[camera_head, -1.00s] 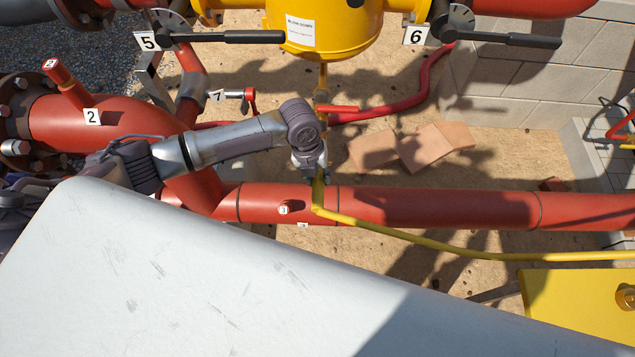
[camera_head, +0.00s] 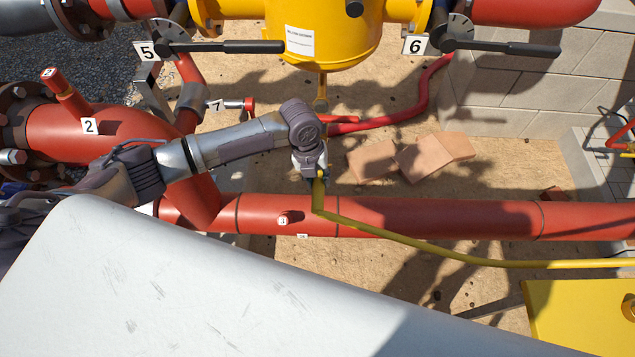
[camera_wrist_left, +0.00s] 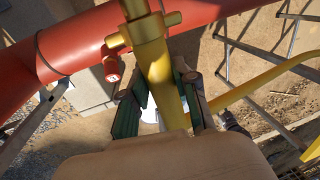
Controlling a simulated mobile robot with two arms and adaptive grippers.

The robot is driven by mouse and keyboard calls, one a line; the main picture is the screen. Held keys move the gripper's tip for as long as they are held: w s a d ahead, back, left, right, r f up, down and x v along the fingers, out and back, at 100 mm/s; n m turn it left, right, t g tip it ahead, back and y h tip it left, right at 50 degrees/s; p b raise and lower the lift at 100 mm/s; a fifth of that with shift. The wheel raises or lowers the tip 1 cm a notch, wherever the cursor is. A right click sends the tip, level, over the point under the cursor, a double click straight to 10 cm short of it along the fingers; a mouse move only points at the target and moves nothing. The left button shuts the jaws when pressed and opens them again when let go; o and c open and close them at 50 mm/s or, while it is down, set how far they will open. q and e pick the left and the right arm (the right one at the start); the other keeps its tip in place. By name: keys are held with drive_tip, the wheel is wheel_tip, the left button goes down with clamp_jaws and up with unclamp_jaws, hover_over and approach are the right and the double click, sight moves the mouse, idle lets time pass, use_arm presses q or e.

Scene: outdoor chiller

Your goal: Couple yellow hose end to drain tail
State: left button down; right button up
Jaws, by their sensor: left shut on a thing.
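The yellow hose (camera_head: 420,243) runs from my left gripper (camera_head: 314,172) across in front of the large red pipe and off to the right. In the left wrist view, the left gripper's two fingers (camera_wrist_left: 168,103) are shut on the yellow hose end (camera_wrist_left: 160,78), with a brass lugged coupling (camera_wrist_left: 146,30) beyond the fingers. The drain tail (camera_head: 321,88) hangs under the yellow vessel. Its lower end is hidden behind my left wrist in the head view, so I cannot tell whether coupling and tail touch. My right gripper is not in view.
The large red pipe (camera_head: 420,217) crosses below the gripper. A red lever (camera_head: 342,119) and red hose (camera_head: 405,115) lie near the drain. Loose bricks (camera_head: 430,155) lie on the sand to the right. A yellow box (camera_head: 575,310) stands lower right.

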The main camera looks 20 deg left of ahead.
use_arm(q)
drive_tip(key=shift+w, duration=0.25)
idle(0.4)
drive_tip(key=shift+w+a+b, duration=0.25)
drive_tip(key=shift+w+b, duration=0.15)
drive_tip(key=shift+w, duration=0.2)
drive_tip(key=shift+c, duration=1.5)
unclamp_jaws()
drive_tip(key=r+p, duration=0.4)
drive_tip(key=a+r+p, duration=0.1)
drive_tip(key=r+p, duration=0.1)
drive_tip(key=r, duration=0.1)
drive_tip(key=shift+s+a+p, duration=0.1)
drive_tip(key=shift+p, duration=0.25)
